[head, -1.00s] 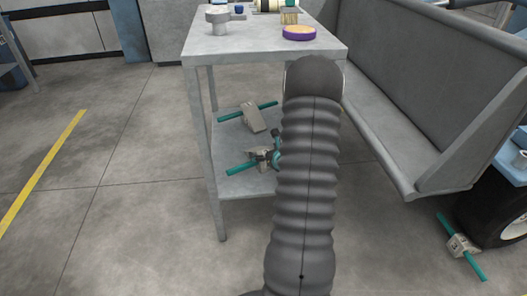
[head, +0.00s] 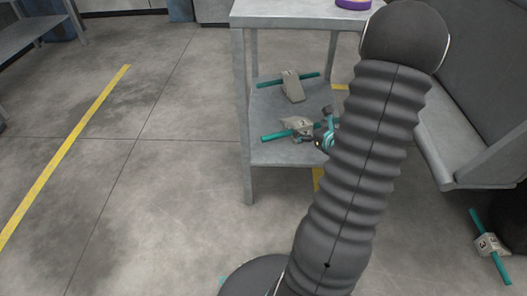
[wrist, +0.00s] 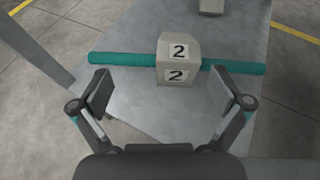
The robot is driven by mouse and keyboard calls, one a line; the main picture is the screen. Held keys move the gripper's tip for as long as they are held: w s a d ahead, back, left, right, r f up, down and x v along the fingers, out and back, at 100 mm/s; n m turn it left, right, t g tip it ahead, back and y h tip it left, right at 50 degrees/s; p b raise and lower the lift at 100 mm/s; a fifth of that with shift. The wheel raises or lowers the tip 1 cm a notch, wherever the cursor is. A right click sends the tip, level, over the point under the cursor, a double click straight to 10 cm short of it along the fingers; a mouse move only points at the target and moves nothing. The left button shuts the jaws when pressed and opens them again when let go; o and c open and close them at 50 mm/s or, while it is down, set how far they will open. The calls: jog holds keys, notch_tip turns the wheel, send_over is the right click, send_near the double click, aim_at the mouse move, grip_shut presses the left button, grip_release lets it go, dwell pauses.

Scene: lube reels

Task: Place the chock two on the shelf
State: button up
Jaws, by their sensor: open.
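Chock two (wrist: 177,60), a grey block marked 2 with a teal bar through it, rests on the lower shelf (wrist: 150,110) of the grey table in the wrist view. In the head view chock two (head: 296,127) is at the shelf's front part, with its bar pointing left. My gripper (wrist: 165,92) is open and empty, its fingers apart on the near side of the chock. In the head view my gripper (head: 325,138) is close to the chock's right side and partly hidden by my arm.
Another chock (head: 292,86) with a teal bar lies farther back on the same shelf. Chock three (head: 488,243) is on the floor at the right by a tyre. A grey bench (head: 465,150) stands right of the table. The floor at the left is clear.

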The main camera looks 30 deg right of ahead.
jog(key=s+a+r+n+g+y, duration=0.1)
jog(key=a+r+n+g+y, duration=0.2)
jog(key=a+n, duration=0.45)
jog(key=a+r+n+g+y, duration=0.1)
jog(key=a+r+n+y, duration=0.3)
jog(key=a, duration=0.7)
jog(key=s+a+r+n+g+y, duration=0.1)
jog(key=a+r+n+y, duration=0.1)
jog(key=a+r+n, duration=0.6)
jog(key=s+a+r+n+g+h, duration=0.1)
jog(key=s+a+n+h, duration=0.1)
jog(key=s+n, duration=0.3)
jog(key=s+a+r+n+g+h, duration=0.1)
jog(key=s+a+r+n+h, duration=0.1)
jog(key=s+n, duration=0.4)
jog(key=s+a+r+n+g+h, duration=0.1)
jog(key=s+a+r+n+h, duration=0.1)
jog(key=s+n, duration=0.3)
jog(key=shift+s+n+h, duration=0.35)
jog(key=shift+n+h, duration=0.1)
jog(key=shift+h, duration=0.45)
notch_tip(320, 180, up, 4)
jog(key=p, duration=0.4)
jog(key=shift+r, duration=0.15)
